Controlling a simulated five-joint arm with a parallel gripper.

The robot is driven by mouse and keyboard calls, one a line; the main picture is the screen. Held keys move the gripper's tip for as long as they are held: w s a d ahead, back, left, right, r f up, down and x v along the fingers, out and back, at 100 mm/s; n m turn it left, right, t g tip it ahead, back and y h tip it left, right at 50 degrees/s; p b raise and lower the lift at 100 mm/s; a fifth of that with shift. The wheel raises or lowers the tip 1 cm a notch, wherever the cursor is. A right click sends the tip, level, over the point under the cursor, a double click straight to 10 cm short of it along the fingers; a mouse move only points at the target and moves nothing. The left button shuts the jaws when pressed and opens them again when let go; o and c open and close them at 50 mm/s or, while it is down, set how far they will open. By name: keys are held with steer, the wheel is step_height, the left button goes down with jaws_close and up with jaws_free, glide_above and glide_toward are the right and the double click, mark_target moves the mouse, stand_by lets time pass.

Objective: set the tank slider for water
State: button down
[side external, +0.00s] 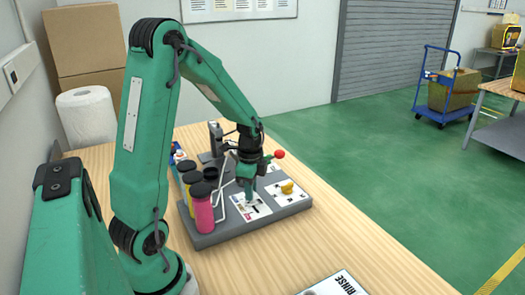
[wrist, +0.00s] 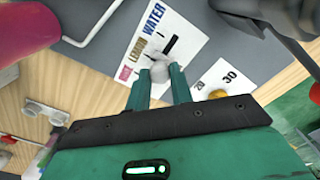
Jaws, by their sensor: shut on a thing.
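The tank slider is a pale knob (wrist: 159,68) on a white label card (wrist: 190,38), which also shows in the side view (side external: 243,211). The card carries a pink word, LEMON and WATER (wrist: 153,20) in a row. A dark slot (wrist: 172,46) shows on the WATER side of the knob; its other end is hidden. The knob appears about level with LEMON, short of WATER. My gripper (wrist: 158,82) is shut on the knob, one green finger on each side. In the side view my gripper (side external: 248,192) reaches down onto the card, hiding the knob.
A yellow dial (side external: 287,187) sits on the neighbouring card. A red-balled lever (side external: 279,154) stands behind my gripper. Pink (side external: 203,214) and yellow bottles with black caps stand close at left, beside a bent white wire. A RINSE card (side external: 340,284) lies at the front.

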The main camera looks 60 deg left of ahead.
steer(key=c, duration=1.2)
jaws_free()
steer(key=shift+c, duration=0.2)
steer(key=shift+r, duration=3.95)
